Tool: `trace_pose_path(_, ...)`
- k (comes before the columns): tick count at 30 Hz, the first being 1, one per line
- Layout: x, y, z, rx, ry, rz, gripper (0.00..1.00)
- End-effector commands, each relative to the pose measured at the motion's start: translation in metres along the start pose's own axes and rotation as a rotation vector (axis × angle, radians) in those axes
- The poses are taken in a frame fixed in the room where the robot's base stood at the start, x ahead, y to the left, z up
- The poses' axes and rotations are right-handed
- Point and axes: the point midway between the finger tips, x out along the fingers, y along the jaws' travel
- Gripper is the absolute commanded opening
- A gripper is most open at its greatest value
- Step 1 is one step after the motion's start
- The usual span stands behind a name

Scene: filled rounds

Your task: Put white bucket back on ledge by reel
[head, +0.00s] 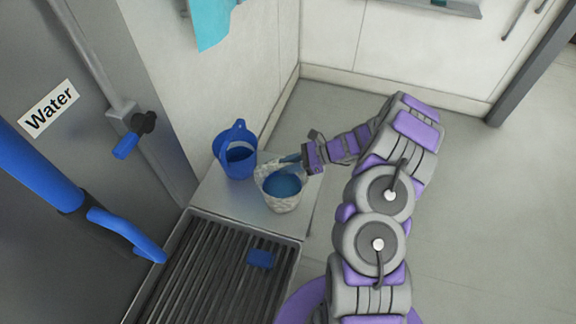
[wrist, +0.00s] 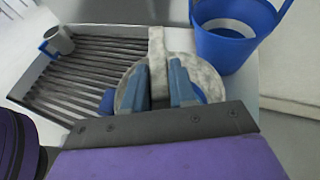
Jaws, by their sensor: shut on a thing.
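The white bucket (head: 286,206), mottled and holding blue liquid, is at the right end of the pale grey ledge (head: 238,204), at the grate's far end. Whether it rests on the ledge or hangs just above it, I cannot tell. My gripper (head: 289,159) reaches in from the right at the bucket's far rim. In the wrist view, the blue fingers of my gripper (wrist: 160,82) are shut on the upright pale handle of the white bucket (wrist: 156,46). The fingers hide part of the bucket's rim and inside. I cannot make out a reel for sure.
A blue bucket (head: 237,160), also with liquid, stands left of the white one on the ledge. A blue-handled tap (head: 127,146) sticks out at left. Floor is clear at right.

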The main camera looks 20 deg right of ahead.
Motion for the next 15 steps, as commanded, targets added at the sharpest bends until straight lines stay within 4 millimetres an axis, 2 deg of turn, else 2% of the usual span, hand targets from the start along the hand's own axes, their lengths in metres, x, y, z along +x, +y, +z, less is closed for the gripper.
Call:
trace_pose_path(6, -0.0001, -0.0003, 0.001, 0.0, -0.002, 0.0, 0.0)
trace_pose_path(7, -0.0001, 0.0, 0.0005, 0.0, -0.001, 0.0, 0.27)
trace_pose_path(15, 0.0003, -0.0003, 0.0, 0.001, 0.0, 0.001, 0.51)
